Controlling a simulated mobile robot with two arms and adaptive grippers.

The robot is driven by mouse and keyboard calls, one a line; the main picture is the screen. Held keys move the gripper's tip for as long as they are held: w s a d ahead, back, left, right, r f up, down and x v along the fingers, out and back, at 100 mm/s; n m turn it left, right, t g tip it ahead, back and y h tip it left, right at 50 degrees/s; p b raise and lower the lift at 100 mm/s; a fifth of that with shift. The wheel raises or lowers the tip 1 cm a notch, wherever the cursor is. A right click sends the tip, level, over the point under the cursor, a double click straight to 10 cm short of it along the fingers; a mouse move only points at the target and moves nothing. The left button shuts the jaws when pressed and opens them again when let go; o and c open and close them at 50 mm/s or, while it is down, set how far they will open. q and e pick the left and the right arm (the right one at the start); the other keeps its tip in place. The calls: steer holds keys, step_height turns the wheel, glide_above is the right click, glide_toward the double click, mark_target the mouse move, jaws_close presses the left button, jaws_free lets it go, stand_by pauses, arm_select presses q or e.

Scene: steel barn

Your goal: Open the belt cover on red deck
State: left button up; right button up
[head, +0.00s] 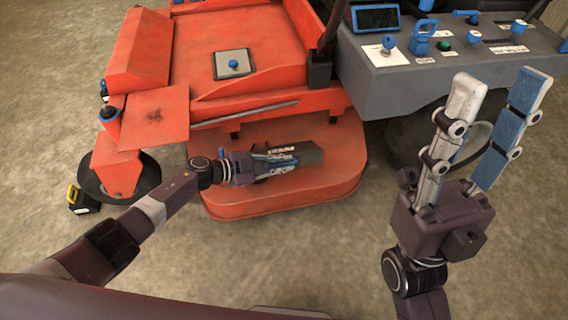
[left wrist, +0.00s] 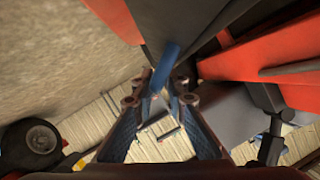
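The red deck (head: 330,182) sits low under the red machine. A dark grey cover (head: 308,153) with a light label lies on the deck; I take it as the belt cover, and it looks lowered. My left gripper (head: 279,157) is at the cover's left end, low over the deck. In the left wrist view, its fingers (left wrist: 160,88) come close together near a blue bar (left wrist: 166,62) in front of a dark grey surface. I cannot tell whether they grip it. My right gripper (head: 506,85) is raised at the right, fingers apart and empty.
A grey control panel (head: 455,62) with blue knobs and a green button is behind my right gripper. A red footplate (head: 150,112) overhangs left of the deck. A black and yellow object (head: 80,200) is on the floor. The floor before the deck is clear.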

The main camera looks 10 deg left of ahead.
arm_select(q)
steer(key=shift+a, duration=0.1)
steer(key=v, duration=1.1)
steer(key=shift+s+a, duration=0.25)
steer(key=shift+a, duration=0.1)
steer(key=shift+r, duration=0.1)
